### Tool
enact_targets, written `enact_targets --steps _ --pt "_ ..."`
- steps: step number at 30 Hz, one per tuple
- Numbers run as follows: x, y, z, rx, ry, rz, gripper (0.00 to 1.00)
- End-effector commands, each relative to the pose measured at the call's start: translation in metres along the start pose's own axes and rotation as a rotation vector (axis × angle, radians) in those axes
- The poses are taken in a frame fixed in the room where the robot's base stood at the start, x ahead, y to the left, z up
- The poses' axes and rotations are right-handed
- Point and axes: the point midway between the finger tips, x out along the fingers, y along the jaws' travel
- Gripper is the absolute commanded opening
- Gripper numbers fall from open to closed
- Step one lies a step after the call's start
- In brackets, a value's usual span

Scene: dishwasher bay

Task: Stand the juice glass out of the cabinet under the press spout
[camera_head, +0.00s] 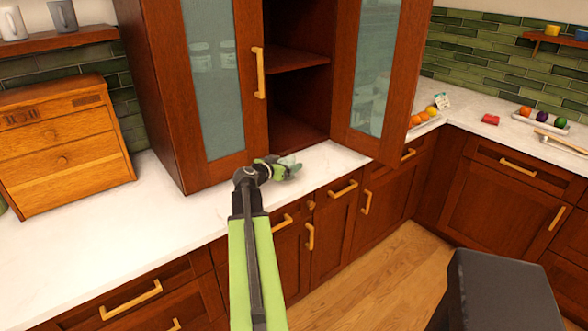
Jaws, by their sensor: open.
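The wooden cabinet (228,14) stands on the white counter with frosted glass doors. Its right door (345,138) is swung open and its left door (262,135) covers the left part. The open section shows a shelf (297,58) with nothing visible on it. Pale cup-like shapes (201,60) show dimly through the left door's glass. My gripper (288,166) is open, low in front of the cabinet opening, just above the counter. I cannot make out a juice glass at the gripper for certain. The press and its spout are not in view.
A wooden drawer box (60,150) stands on the counter at left, below a shelf with mugs (62,15). A fruit tray (424,121), a red item (490,119) and another tray (542,121) are at right. The counter (130,235) left of my arm is clear.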

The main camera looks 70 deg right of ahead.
Motion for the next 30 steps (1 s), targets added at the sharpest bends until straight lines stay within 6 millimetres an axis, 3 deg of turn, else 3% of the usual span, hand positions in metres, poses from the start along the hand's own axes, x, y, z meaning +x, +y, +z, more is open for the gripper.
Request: enact_targets --steps 5,23,30 --pt "0.003 0.005 -0.002 0.002 0.0 0.006 0.82" --pt "0.007 0.011 -0.003 0.004 0.0 0.015 0.03" --pt "0.006 0.011 -0.006 0.005 0.0 0.015 0.01"
